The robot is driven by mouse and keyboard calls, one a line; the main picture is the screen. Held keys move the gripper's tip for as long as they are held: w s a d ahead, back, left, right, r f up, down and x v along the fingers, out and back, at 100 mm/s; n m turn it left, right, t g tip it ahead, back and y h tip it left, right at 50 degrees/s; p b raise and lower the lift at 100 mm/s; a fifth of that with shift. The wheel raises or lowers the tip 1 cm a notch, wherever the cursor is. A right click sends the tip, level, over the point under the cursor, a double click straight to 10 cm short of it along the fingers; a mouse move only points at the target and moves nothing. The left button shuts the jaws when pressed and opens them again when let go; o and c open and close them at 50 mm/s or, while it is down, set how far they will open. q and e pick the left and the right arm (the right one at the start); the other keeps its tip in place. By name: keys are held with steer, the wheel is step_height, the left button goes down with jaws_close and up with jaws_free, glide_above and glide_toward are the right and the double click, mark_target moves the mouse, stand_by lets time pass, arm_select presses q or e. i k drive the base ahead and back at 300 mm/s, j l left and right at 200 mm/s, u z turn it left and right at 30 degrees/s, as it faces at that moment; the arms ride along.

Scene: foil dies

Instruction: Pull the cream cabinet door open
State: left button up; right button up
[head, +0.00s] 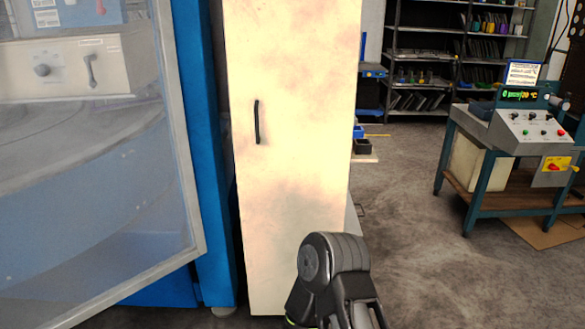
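The cream cabinet door (305,175) is a tall, narrow, stained panel in the middle of the head view, and it looks shut. Its black vertical bar handle (257,122) is near the door's left edge, in the upper half of the view. Nothing touches the handle. A dark grey rounded link of one of my arms rises from the bottom edge, in front of the door's lower right part, and hides some of it. Neither gripper's fingers show in this view.
A blue-framed machine (205,150) with a clear, grey-edged panel stands close on the left. A control console (530,130) on a teal table stands at the right. Dark shelves (425,55) are at the back. The grey floor (430,250) between cabinet and table is clear.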

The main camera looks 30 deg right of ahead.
mark_target(292, 65)
steer(key=i, duration=0.95)
steer(key=i+z, duration=0.2)
steer(key=z, duration=1.95)
